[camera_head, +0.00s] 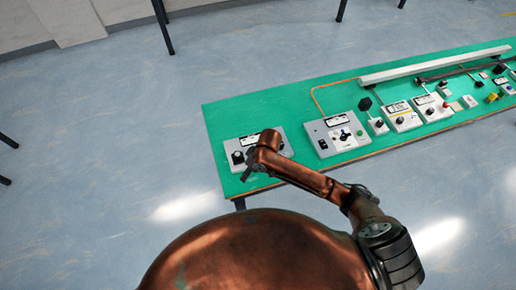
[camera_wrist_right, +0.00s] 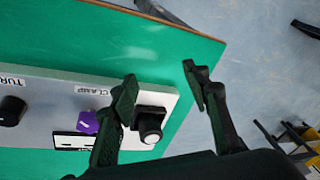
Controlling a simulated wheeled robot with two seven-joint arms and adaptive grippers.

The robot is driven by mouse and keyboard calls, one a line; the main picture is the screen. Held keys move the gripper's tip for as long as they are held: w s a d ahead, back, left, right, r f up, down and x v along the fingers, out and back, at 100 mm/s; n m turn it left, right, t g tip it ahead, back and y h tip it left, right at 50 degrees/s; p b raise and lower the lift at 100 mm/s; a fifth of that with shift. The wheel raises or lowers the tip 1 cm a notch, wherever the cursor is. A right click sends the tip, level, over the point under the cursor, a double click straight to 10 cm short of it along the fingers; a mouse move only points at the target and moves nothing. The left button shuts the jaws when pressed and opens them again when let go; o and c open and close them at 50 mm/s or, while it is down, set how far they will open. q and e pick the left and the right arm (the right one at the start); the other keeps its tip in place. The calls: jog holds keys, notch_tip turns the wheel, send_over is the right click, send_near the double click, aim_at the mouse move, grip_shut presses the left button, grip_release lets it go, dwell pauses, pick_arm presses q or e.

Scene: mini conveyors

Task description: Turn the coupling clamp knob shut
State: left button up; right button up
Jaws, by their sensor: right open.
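A grey control box (camera_head: 232,144) lies on the green table top, partly hidden by my right arm. In the wrist view this box (camera_wrist_right: 60,98) carries a "CLAMP" label (camera_wrist_right: 92,90), with a small purple part (camera_wrist_right: 88,122) beside it. A black square-based knob or button with a pale face (camera_wrist_right: 150,123) sits at the box's end. Another black knob (camera_wrist_right: 11,110) is at the left edge, near a partly cut-off label. Which one is the clamp knob is not certain. My right gripper (camera_wrist_right: 160,78) is open and empty, one finger overlapping the box, the other over the green top.
A second grey box (camera_head: 338,134) stands to the right, joined to an orange cable (camera_head: 318,98). Several smaller boxes and buttons follow further right, in front of a long pale rail (camera_head: 435,64). Bare green top (camera_head: 255,110) lies behind the first box. The table's edge is close by.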

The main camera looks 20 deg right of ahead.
jog(key=w+d+r+h, duration=0.1)
jog(key=w+d+r, duration=0.1)
jog(key=w, duration=0.1)
jog(key=w+d+r+h, duration=0.1)
jog(key=w+d+r, duration=0.1)
jog(key=w, duration=0.2)
jog(key=w+d+r+m+g+h, duration=0.1)
jog(key=w+d+r, duration=0.1)
jog(key=w, duration=0.1)
jog(key=shift+w+d+r, duration=0.35)
notch_tip(320, 180, down, 8)
jog(key=shift+r+b, duration=0.15)
jog(key=shift+b, duration=0.25)
jog(key=shift+c, duration=0.5)
